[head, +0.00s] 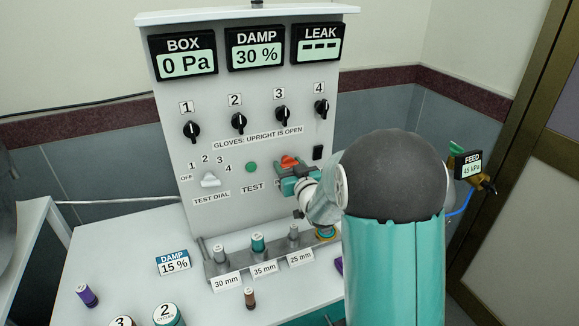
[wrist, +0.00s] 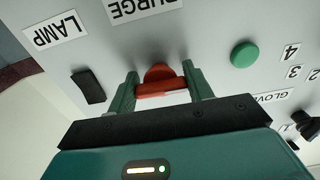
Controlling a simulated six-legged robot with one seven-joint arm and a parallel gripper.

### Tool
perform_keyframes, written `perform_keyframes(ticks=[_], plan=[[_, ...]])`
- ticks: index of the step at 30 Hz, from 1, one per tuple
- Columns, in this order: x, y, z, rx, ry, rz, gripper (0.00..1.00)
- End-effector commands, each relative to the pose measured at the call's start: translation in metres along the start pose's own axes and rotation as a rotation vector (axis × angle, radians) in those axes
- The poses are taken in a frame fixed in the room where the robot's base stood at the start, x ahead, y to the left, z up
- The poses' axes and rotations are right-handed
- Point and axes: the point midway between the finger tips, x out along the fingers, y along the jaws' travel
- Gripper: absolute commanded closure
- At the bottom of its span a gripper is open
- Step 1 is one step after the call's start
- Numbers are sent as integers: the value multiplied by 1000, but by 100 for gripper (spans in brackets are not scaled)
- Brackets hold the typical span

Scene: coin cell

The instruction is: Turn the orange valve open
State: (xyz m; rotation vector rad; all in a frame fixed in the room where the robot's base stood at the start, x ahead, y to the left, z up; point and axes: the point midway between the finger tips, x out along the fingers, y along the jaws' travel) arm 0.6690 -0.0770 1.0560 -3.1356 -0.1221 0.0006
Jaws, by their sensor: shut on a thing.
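The orange valve handle (head: 289,161) is on the grey upright panel, right of the green TEST button. In the wrist view the orange valve (wrist: 163,80) sits between my two green fingers, beside the upside-down PURGE label (wrist: 143,8). My gripper (head: 298,184) reaches the panel from the right; in the wrist view my gripper (wrist: 161,82) is shut on the valve, one finger at each side. My arm hides the panel's lower right part in the head view.
Black glove knobs (head: 239,123) line the panel above. The TEST button (head: 252,167) and a black LAMP switch (wrist: 89,86) flank the valve. Below, a rack (head: 222,266) holds several cylinders on the white table (head: 110,246). A FEED gauge (head: 469,165) reads 45 kPa.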

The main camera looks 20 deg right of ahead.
Motion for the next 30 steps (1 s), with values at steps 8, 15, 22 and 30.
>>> perform_keyframes(ticks=[8,15,22,30], plan=[[0,0,0,73,0,1,72],[0,0,0,235,1,1,72],[0,-1,0,447,1,1,72],[0,-2,-1,705,1,1,72]])
